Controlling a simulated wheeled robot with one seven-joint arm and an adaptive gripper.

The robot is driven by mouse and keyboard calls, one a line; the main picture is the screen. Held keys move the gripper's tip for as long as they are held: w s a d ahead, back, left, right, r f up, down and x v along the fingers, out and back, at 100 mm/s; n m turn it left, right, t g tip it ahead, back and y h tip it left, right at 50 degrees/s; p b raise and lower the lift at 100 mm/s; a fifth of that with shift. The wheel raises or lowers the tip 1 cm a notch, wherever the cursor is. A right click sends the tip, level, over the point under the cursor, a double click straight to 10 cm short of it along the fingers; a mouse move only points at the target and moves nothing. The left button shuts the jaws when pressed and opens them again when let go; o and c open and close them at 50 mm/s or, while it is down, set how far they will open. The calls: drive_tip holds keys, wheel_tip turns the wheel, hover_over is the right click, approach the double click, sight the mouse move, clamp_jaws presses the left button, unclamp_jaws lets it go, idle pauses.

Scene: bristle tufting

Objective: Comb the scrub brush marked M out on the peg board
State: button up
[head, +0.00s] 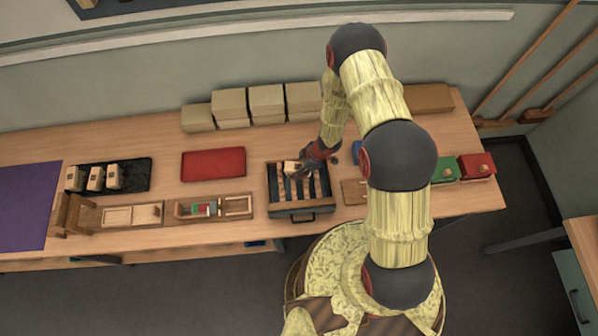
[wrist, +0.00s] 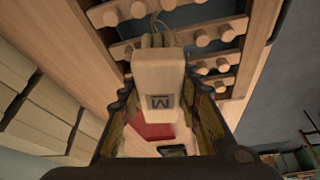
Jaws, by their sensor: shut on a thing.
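The scrub brush marked M (wrist: 160,85) is a pale wooden block held between my gripper's fingers, with the M facing the wrist camera. Its yellowish bristles (wrist: 155,41) point towards the peg board (wrist: 203,40), which has rows of round wooden pegs on bars. In the head view the brush (head: 291,167) is at the back left of the peg board, a dark-framed unit (head: 300,208) with a front handle. My gripper (head: 304,165) is shut on the brush above the board. I cannot tell whether the bristles touch the pegs.
A black tray (head: 137,187) with several pale blocks stands at the left, near a purple mat (head: 25,205). A red tray (head: 213,164) and a wooden tray (head: 240,207) lie left of the board. Boxes (head: 266,100) line the back. Green (head: 443,171) and red (head: 477,166) boxes stand right.

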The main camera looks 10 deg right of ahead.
sight(296, 164)
drive_tip(key=shift+w+p, duration=0.35)
drive_tip(key=shift+w, duration=0.35)
drive_tip(key=shift+r+p, duration=1.45)
drive_tip(key=shift+r, duration=0.55)
drive_tip(key=shift+s+r, duration=0.1)
drive_tip(key=shift+r, duration=0.95)
